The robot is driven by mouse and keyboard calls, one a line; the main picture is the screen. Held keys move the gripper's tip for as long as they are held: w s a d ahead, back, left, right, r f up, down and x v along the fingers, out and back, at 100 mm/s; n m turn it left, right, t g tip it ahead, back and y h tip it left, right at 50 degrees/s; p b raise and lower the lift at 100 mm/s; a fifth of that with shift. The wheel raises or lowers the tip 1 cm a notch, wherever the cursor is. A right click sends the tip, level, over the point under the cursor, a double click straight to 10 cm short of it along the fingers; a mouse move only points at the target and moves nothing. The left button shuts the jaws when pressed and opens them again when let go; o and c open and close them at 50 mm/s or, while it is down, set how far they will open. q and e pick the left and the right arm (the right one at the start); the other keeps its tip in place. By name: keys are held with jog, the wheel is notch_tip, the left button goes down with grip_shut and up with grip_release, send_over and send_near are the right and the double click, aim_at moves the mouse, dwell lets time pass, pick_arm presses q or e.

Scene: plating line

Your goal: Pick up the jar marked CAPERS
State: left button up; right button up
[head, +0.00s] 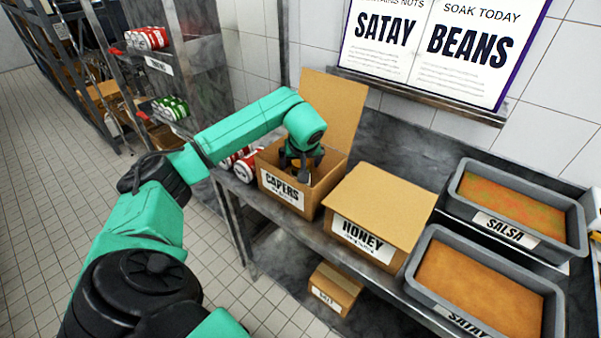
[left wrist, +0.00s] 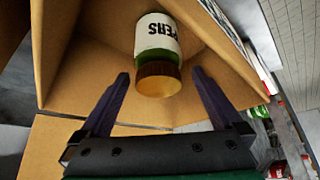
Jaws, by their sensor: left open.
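The CAPERS jar (left wrist: 158,55) is green with a white label and a gold lid. In the left wrist view it is inside an open cardboard box, its lid towards my gripper. The label reads "PERS" upside down. My left gripper (left wrist: 158,85) is open, with one finger on each side of the lid and gaps between. In the head view my left gripper (head: 300,165) reaches down into the box marked CAPERS (head: 283,192), whose flap stands up behind. There the jar is mostly hidden; a little gold shows. My right gripper is not in view.
A box marked HONEY (head: 365,235), its lid down, stands right of the CAPERS box. Trays marked SALSA (head: 505,232) and SATAY (head: 462,318) stand further right. Red-and-white cans (head: 245,163) are left of the box. A small box (head: 335,288) is below the counter.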

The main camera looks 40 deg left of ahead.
pick_arm(q)
jog(key=shift+w+d, duration=0.1)
jog(key=c, duration=1.4)
grip_shut()
jog(key=shift+r, duration=0.2)
